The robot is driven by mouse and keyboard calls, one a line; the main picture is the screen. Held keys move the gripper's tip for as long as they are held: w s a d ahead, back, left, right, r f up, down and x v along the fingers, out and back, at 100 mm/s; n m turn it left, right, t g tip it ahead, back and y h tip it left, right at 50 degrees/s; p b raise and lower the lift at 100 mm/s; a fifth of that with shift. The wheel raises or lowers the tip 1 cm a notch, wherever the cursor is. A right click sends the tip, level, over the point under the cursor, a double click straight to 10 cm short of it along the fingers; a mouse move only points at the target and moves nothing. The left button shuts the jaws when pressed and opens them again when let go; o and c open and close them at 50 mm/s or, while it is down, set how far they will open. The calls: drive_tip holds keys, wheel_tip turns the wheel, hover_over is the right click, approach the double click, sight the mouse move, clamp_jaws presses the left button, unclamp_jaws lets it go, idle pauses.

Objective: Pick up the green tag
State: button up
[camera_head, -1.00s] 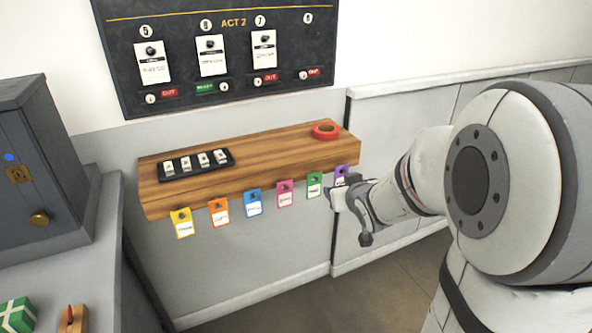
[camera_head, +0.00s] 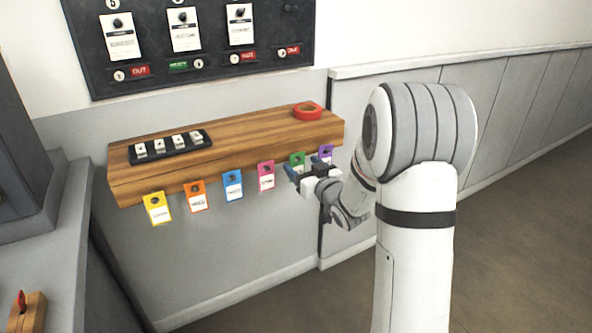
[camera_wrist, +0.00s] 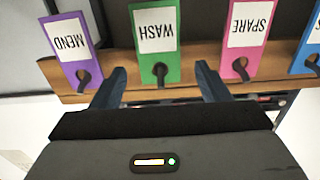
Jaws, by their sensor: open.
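The green tag (camera_head: 297,160) hangs from the front edge of the wooden shelf, between the pink and purple tags. In the wrist view the green tag (camera_wrist: 157,50), with a white label reading WASH, appears upside down and hangs by a dark peg. My gripper (camera_wrist: 160,82) is open, its two fingers on either side of the green tag's peg end, with nothing held. In the head view my gripper (camera_head: 300,178) is in front of the green tag and covers its lower part. I cannot tell whether the fingers touch it.
Blue, orange and yellow tags hang further left. A dark board hangs above.

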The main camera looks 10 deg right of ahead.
drive_tip(key=shift+x, duration=1.05)
drive_tip(key=c, duration=1)
drive_tip(key=shift+c, duration=0.2)
drive_tip(key=shift+r, duration=0.2)
